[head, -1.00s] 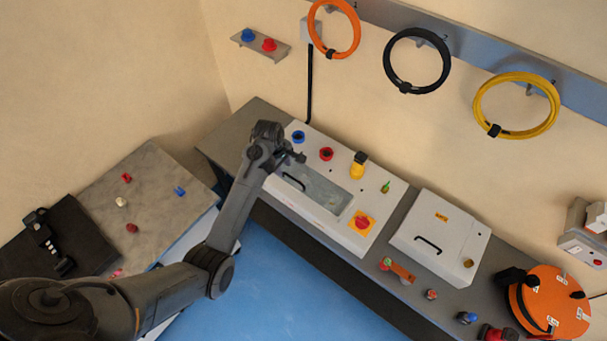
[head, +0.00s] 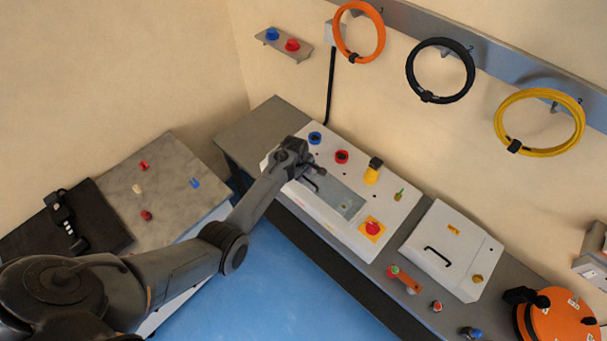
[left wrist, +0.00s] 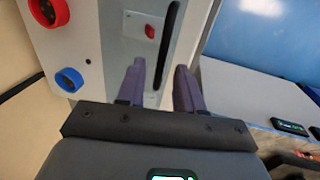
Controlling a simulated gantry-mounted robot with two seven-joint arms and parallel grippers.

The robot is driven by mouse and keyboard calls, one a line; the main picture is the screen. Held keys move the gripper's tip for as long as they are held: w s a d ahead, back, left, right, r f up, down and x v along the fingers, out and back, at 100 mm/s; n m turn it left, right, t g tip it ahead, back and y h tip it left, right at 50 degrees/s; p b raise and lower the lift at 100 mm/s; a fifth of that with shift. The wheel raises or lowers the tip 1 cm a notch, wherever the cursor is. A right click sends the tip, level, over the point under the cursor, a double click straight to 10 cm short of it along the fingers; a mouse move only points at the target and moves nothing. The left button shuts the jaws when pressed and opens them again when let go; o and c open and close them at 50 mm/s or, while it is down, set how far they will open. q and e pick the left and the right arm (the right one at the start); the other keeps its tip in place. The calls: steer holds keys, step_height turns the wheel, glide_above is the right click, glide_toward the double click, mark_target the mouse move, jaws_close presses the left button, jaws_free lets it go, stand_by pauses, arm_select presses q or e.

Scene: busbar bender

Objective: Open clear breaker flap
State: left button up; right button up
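The clear breaker flap (head: 342,201) is a see-through pane on the white sloped panel (head: 345,235) and appears closed. Its black handle (head: 310,184) is at the left end, just below my left gripper (head: 317,169). In the left wrist view, the flap (left wrist: 138,50) covers a small red switch (left wrist: 150,31), and the black handle (left wrist: 170,35) runs alongside. My left gripper (left wrist: 160,72) is open; its two fingers are apart, with the handle's near end between them in the picture. I cannot tell whether they touch it. My right gripper is not in view.
Blue (head: 315,138) and red (head: 341,157) sockets, a yellow-black part (head: 373,170) and a red knob (head: 372,228) surround the flap. A white box (head: 446,250) stands to the right. Cable rings hang on the wall. Small parts lie on the left table (head: 165,205).

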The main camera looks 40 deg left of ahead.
arm_select(q)
steer(key=shift+f, duration=0.15)
jaws_close()
stand_by(1.4)
